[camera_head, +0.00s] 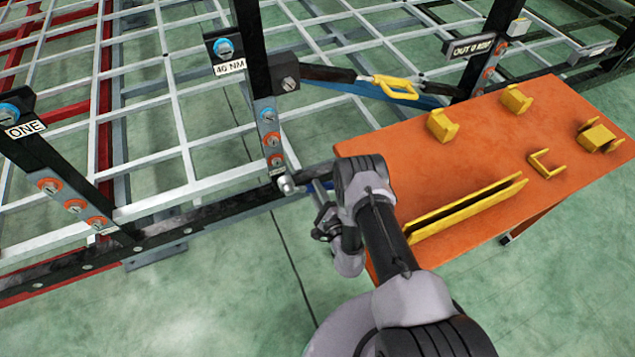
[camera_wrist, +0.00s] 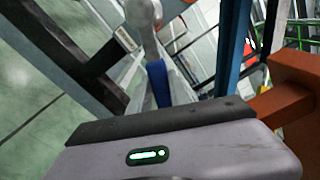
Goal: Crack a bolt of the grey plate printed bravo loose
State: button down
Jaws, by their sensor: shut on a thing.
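A grey plate (camera_head: 263,103) with orange-ringed bolts stands on the middle post in the head view. A small label (camera_head: 278,171) at its lower end is too small to read. A tool with a rounded silver head (camera_head: 287,186) and a blue part (camera_head: 321,185) reaches from my arm to the plate's bottom end; I cannot tell whether it sits on a bolt. My gripper (camera_head: 324,224) is shut on this tool, its fingers mostly hidden by the arm. The wrist view shows the tool's grey head (camera_wrist: 145,14) and blue band (camera_wrist: 158,83).
Another bolted grey plate (camera_head: 76,206) is on the left post, marked ONE; a third (camera_head: 487,72) is on the right post. The middle post's sign (camera_head: 229,67) reads 40 NM. An orange table (camera_head: 400,160) with yellow brackets stands close at the arm's right.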

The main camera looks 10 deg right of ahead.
jog(key=shift+d+f, duration=0.15)
jog(key=shift+f, duration=0.05)
jog(key=b+x, duration=0.3)
jog(key=x, duration=0.3)
jog(key=shift+w+a, duration=0.25)
jog(key=shift+w, duration=0.1)
jog(key=shift+x, duration=0.75)
dwell(1.3)
jog(key=c, duration=1.9)
grip_release()
grip_shut()
